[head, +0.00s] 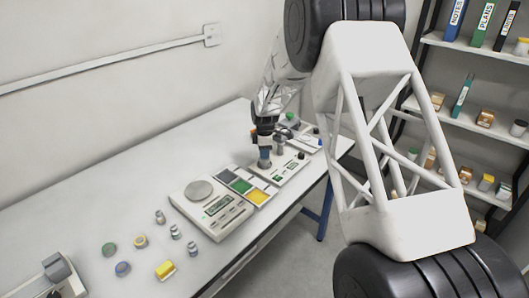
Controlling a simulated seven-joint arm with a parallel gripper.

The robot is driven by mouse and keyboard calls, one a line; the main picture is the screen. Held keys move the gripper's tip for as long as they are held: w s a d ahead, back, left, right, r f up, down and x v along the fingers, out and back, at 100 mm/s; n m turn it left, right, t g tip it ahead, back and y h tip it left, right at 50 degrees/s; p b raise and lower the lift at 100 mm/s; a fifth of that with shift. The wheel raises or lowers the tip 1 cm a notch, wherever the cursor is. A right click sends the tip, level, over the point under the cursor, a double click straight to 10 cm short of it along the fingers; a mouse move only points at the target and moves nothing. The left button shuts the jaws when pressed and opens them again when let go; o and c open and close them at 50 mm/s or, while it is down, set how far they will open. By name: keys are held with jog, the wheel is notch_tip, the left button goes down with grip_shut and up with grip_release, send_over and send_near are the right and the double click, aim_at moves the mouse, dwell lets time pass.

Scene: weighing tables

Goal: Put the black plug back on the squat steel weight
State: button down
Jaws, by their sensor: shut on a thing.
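My gripper (265,152) points down over the far balance (282,172), near its left end. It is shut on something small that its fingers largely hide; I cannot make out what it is. A grey shape (264,163) shows right under the fingertips; I cannot tell whether it is the squat steel weight or part of the balance. A small black thing (301,155) shows at the balance's right side, too small to name as the plug. Several small steel weights (160,217) stand on the white table (95,205) at the near left.
A near balance (211,208) with a round pan and a tray of coloured squares (243,186) stand left of the gripper. The table's back left is clear. Shelves (470,120) stand at right.

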dwell(0.4)
jog(key=shift+c, duration=2.2)
grip_release()
jog(key=shift+r, duration=3.45)
grip_shut()
